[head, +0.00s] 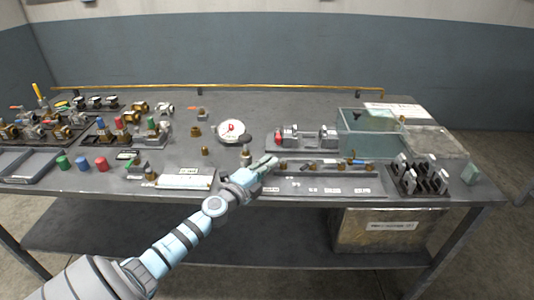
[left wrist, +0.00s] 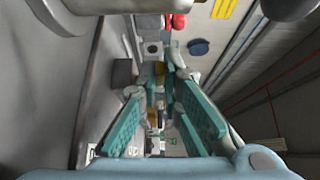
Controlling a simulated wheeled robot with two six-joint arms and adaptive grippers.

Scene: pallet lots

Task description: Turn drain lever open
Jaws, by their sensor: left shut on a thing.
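My left gripper (head: 265,163) reaches over the front middle of the bench, at the left end of a row of small valves and fittings. Its teal fingers also show in the left wrist view (left wrist: 156,88). They are closed on a small part that they mostly hide. Grey and brass fittings (left wrist: 158,72) show in line between and beyond the fingers. I cannot make out for sure which part is the drain lever. A blue-handled valve (head: 356,162) sits further right in the row. My right gripper is not in view.
A round gauge (head: 231,130) stands just behind my left gripper. A grey fixture with a red part (head: 302,139) and a clear bin (head: 370,119) are behind the row. A black rack (head: 420,178) stands right. Many valves and knobs crowd the left.

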